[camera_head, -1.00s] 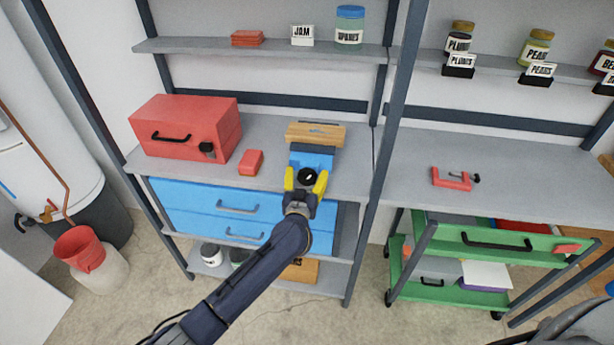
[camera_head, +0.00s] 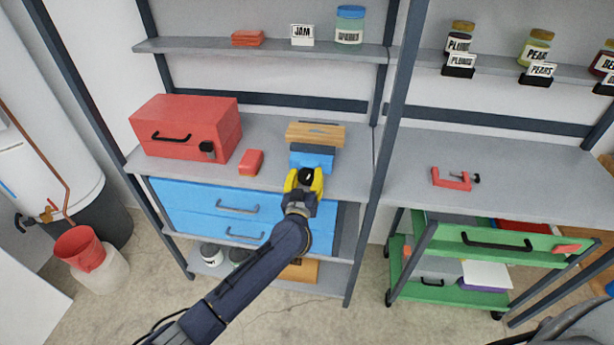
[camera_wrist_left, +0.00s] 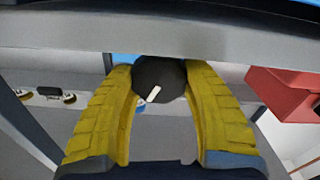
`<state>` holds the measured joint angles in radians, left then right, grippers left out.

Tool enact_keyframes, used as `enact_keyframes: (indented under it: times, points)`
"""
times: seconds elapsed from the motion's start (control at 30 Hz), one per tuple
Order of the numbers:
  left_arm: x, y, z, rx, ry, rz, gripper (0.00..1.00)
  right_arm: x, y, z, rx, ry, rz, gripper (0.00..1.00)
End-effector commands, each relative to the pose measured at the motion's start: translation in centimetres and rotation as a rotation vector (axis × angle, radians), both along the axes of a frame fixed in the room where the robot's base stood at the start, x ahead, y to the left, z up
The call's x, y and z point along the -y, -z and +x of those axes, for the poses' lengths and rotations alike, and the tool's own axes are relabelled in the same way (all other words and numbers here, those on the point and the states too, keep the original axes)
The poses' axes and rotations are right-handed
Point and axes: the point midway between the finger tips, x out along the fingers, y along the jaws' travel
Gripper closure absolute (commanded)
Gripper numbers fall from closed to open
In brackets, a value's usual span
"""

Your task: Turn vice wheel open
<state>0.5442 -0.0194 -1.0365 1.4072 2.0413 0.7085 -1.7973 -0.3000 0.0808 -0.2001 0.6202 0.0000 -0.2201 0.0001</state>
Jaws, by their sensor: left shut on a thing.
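The blue vice (camera_head: 312,158) sits at the front edge of the grey shelf, with a wooden block (camera_head: 315,134) at its jaws. Its round black wheel (camera_head: 305,177) faces me at the front. My left gripper (camera_head: 304,182) has its yellow fingers shut on the wheel. In the left wrist view the black wheel (camera_wrist_left: 160,80), with a white mark pointing down and slightly left, lies between the two yellow fingers. The fingers hide part of its sides. My right gripper is not in view.
A red toolbox (camera_head: 188,127) and a small red block (camera_head: 251,162) stand left of the vice. Blue drawers (camera_head: 238,208) lie below the shelf. A red clamp (camera_head: 452,179) lies on the right shelf, past a dark upright post (camera_head: 398,95).

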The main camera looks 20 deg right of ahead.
Motion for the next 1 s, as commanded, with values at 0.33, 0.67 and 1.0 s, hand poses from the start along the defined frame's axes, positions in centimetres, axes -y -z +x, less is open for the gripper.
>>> enact_keyframes:
  times: [0.33, 0.67, 1.0]
  points:
    - [-0.06, -0.1, 0.11, -0.022, -0.001, -0.051, 0.81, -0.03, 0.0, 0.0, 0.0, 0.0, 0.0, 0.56]
    - [-0.04, -0.07, 0.07, -0.022, 0.0, -0.049, 0.26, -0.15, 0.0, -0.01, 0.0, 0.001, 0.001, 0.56]
    - [-0.19, 0.0, -0.29, -0.022, 0.0, -0.049, 0.26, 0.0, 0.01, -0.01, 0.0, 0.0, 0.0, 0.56]
